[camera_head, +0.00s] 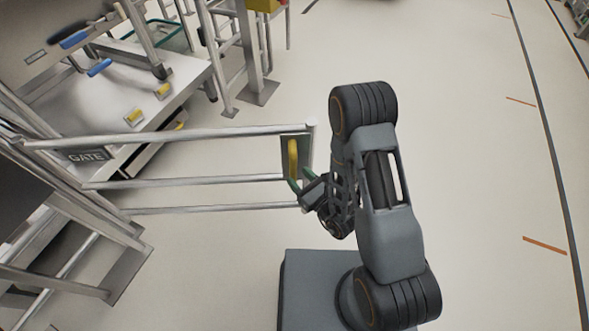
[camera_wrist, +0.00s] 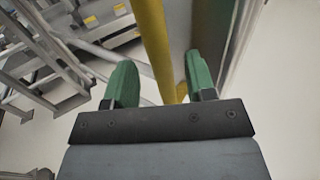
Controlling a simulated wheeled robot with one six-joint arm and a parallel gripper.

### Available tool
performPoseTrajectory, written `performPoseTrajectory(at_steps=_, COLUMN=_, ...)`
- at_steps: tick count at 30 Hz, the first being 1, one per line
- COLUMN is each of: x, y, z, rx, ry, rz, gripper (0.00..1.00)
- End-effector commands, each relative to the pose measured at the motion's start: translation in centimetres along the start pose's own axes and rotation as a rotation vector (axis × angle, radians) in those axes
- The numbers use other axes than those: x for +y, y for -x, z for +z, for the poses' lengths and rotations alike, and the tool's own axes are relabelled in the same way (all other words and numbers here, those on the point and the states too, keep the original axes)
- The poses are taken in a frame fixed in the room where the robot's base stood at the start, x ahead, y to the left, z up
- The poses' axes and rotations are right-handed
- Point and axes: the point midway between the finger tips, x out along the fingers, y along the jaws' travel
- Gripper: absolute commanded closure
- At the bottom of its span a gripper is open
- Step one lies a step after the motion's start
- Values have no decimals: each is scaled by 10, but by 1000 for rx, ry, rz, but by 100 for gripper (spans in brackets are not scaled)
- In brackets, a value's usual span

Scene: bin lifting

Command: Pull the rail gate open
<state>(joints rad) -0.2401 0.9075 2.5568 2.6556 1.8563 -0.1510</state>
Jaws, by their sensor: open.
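The rail gate (camera_head: 200,181) is a set of grey metal bars reaching right from the posts on the left, with a "GATE" sign near its left end. A yellow handle (camera_head: 293,160) stands upright on a plate (camera_head: 304,150) at its free right end. My gripper (camera_head: 298,180) is at the lower part of this handle, its green fingers apart. In the wrist view the yellow handle (camera_wrist: 154,45) passes between the two green fingers (camera_wrist: 162,85), with clear space to the left finger and less to the right. Contact with either finger cannot be told.
A white platform (camera_head: 95,100) with blue and yellow handles stands behind the gate at the left. Metal steps (camera_head: 70,255) stand at the lower left. A post with a foot plate (camera_head: 256,92) stands at the back. The floor at the right is clear, with painted lines.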

Motion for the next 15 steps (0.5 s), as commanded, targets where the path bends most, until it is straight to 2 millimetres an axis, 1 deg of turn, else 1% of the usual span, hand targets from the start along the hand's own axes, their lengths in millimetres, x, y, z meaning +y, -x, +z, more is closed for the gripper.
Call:
performPoseTrajectory(at_steps=1, x=-1, y=6, z=5, rx=4, ry=-1, rz=-1, gripper=49)
performPoseTrajectory(at_steps=9, x=-1, y=32, z=3, rx=2, ry=0, rz=-2, gripper=49)
performPoseTrajectory(at_steps=15, x=-1, y=42, z=2, rx=-1, ry=0, rz=-2, gripper=49)
